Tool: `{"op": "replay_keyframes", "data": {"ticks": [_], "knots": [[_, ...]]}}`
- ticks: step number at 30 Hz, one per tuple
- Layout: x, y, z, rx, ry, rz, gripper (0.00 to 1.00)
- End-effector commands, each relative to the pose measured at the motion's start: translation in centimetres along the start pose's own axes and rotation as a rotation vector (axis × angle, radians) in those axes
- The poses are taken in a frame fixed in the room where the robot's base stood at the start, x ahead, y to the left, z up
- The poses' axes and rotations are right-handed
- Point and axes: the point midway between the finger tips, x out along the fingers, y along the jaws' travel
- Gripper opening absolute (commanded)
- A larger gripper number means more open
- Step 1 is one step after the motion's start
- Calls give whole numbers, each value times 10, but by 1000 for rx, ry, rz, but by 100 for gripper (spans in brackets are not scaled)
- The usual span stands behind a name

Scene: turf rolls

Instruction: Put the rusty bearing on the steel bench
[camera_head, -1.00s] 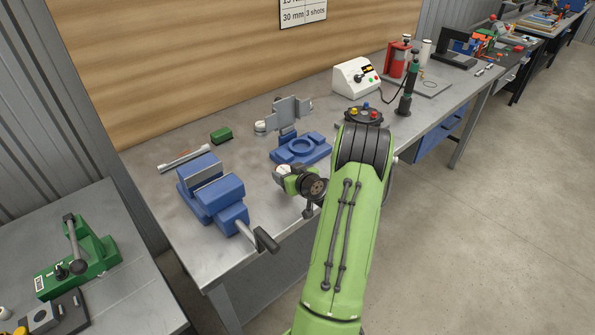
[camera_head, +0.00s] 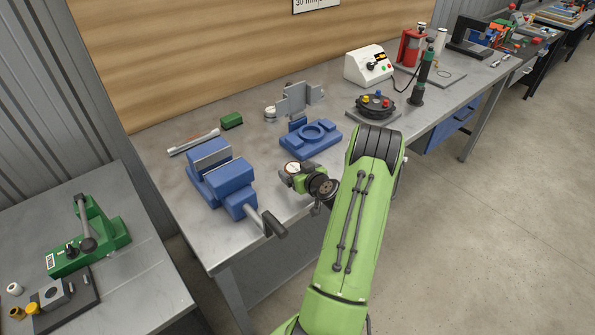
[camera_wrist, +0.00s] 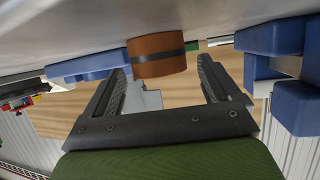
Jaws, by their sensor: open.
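The rusty bearing (camera_wrist: 157,55) shows in the wrist view as a short orange-brown cylinder with a dark band. It rests on the grey steel bench (camera_wrist: 60,35), which appears at the top of that inverted view. My gripper (camera_wrist: 164,78) is open, with one finger at each side of the bearing and the bearing near the fingertips. I cannot tell whether a finger touches it. In the head view, my gripper (camera_head: 288,180) is low over the steel bench (camera_head: 185,228) near its front edge. I cannot make out the bearing there.
A blue vise (camera_head: 222,182) with a protruding handle stands left of my gripper. A black round fixture with coloured knobs (camera_head: 375,105) and a white control box (camera_head: 368,66) stand farther right. A second bench with a green press (camera_head: 90,243) is at left.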

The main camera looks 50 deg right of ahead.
Motion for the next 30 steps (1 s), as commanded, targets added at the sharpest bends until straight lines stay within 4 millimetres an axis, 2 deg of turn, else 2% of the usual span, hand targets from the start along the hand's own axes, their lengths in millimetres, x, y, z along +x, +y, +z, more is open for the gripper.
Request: {"op": "replay_keyframes", "data": {"ticks": [6, 8, 15, 18, 21, 28, 30], "knots": [[-2, 0, -6, 0, 0, 0, 90], [-14, 1, -2, 3, -1, 3, 90], [-80, 2, 0, 3, -1, 7, 90], [-102, 1, -1, 2, -1, 5, 90], [-115, 1, -2, 0, 0, 2, 90], [-121, -1, -3, -2, 0, -2, 90], [-119, -13, -10, -20, -8, -37, 90]]}}
